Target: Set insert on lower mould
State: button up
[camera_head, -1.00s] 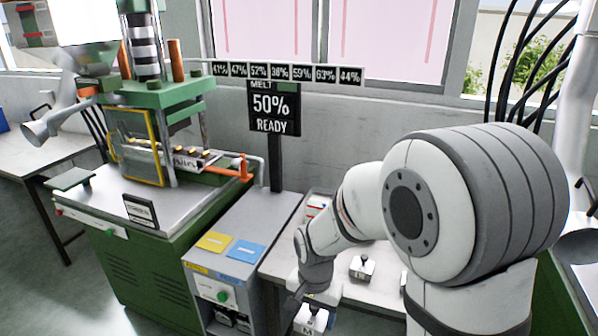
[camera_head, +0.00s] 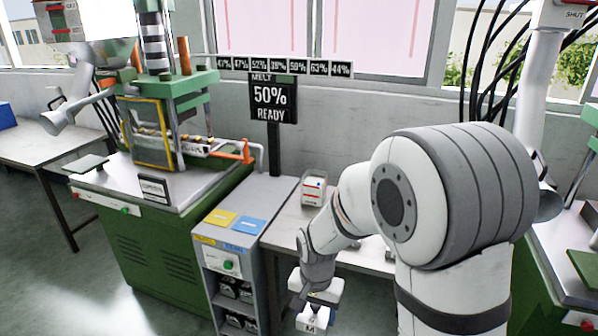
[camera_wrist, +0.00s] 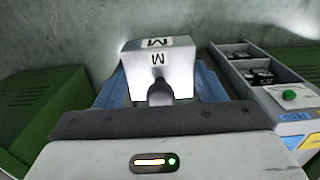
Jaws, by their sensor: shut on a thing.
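My gripper (camera_head: 318,298) is low in front of the bench in the head view. It is shut on a white block marked M (camera_head: 312,320), which I take to be the insert. The block (camera_wrist: 160,72) fills the middle of the wrist view, with a dark round stem towards the gripper. The moulding press (camera_head: 165,110) stands at the left on a green cabinet, well away from my gripper. Its yellow-framed guard (camera_head: 150,132) and a row of small parts on its bed (camera_head: 200,146) show. I cannot clearly make out the lower mould.
A grey cabinet (camera_head: 225,262) with yellow and blue pads on top and dark parts on its shelves stands between press and bench. A sign (camera_head: 272,100) reads "MELT 50% READY". A red-and-white box (camera_head: 313,190) sits on the bench (camera_head: 285,228). Floor is clear at front left.

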jog(key=w+d+f+n, duration=0.4)
jog(key=w+d+f, duration=0.3)
jog(key=d+f, duration=0.2)
jog(key=shift+w+d+f+p, duration=0.25)
jog(key=shift+d+p, duration=0.15)
jog(key=shift+d, duration=0.8)
jog(key=shift+d, duration=0.15)
